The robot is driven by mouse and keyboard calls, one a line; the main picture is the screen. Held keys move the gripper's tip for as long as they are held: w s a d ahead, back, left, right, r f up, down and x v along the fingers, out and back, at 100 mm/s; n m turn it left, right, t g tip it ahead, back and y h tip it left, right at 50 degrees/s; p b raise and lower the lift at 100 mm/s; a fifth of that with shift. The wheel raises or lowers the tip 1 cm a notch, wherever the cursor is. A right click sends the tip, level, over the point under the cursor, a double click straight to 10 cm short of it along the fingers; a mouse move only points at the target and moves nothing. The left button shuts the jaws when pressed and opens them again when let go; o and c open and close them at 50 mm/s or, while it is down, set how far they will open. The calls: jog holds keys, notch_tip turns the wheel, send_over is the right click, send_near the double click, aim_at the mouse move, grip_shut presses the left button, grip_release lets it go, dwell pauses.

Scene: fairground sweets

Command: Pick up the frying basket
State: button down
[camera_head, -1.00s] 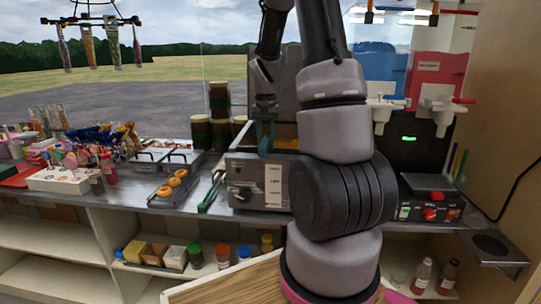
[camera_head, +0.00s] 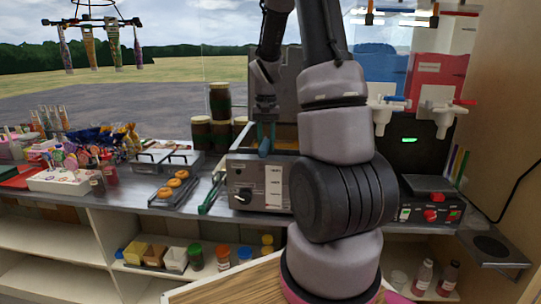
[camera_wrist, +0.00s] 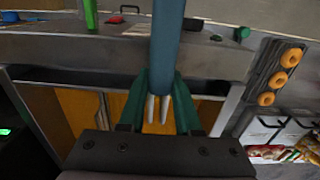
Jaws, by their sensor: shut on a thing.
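The frying basket shows mainly by its blue handle (camera_wrist: 166,50), which runs between my fingers in the wrist view. In the head view the teal-blue handle (camera_head: 265,140) rises at the fryer's left part. My gripper (camera_wrist: 160,95) has green fingers, shut on this handle; in the head view my gripper (camera_head: 265,108) points down above the fryer. The metal fryer (camera_head: 245,185) holds yellow-orange oil (camera_wrist: 75,108). The basket's body is mostly hidden by my gripper, my arm and the fryer wall, so I cannot tell how deep it sits.
A tray with several doughnuts (camera_head: 174,188) and tongs (camera_head: 212,195) lie left of the fryer. Stacked dark jars (camera_head: 219,100) stand behind. A scale-like device (camera_head: 430,205) stands right, below the drink dispensers (camera_head: 437,75). Sweets crowd the counter's left end.

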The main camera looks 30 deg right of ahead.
notch_tip(320, 180, up, 17)
jog(key=shift+f, duration=4.1)
jog(key=shift+s+a+r, duration=0.1)
jog(key=shift+s+a, duration=0.35)
jog(key=shift+s, duration=0.2)
jog(key=shift+s+a, duration=0.45)
jog(key=shift+s, duration=0.2)
jog(key=shift+f, duration=1.65)
